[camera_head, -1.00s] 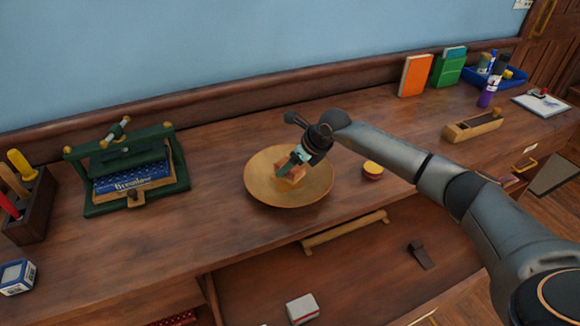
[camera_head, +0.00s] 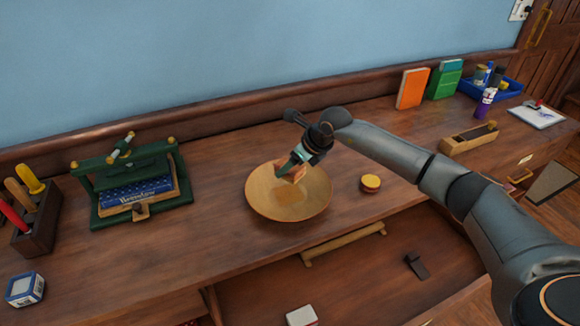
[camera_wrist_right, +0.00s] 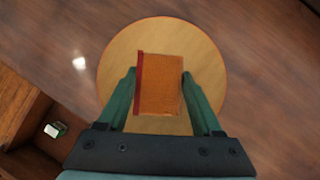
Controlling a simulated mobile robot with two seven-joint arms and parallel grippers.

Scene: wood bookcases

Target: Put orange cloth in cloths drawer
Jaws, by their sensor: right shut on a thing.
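The orange cloth, a small folded square with a dark red edge in the wrist view (camera_wrist_right: 160,85), is between the fingers of my right gripper (camera_head: 287,170). In the head view the cloth (camera_head: 293,175) is partly hidden by the gripper and is held above a round, shallow wooden dish (camera_head: 262,202). A darker square patch, apparently a shadow, lies on the dish below it. My left gripper is not in view. I cannot tell which drawer is the cloths drawer; a small label (camera_head: 525,160) at the right is too small to read.
A yellow-and-red tin (camera_head: 370,183) stands right of the dish. A green press with a blue book (camera_head: 135,195) and a tool rack (camera_head: 38,215) are at left. Books (camera_head: 412,88), a blue tray (camera_head: 512,88) and a wooden plane (camera_head: 468,138) are at right. A wooden bar handle (camera_head: 345,244) sits below the bench edge.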

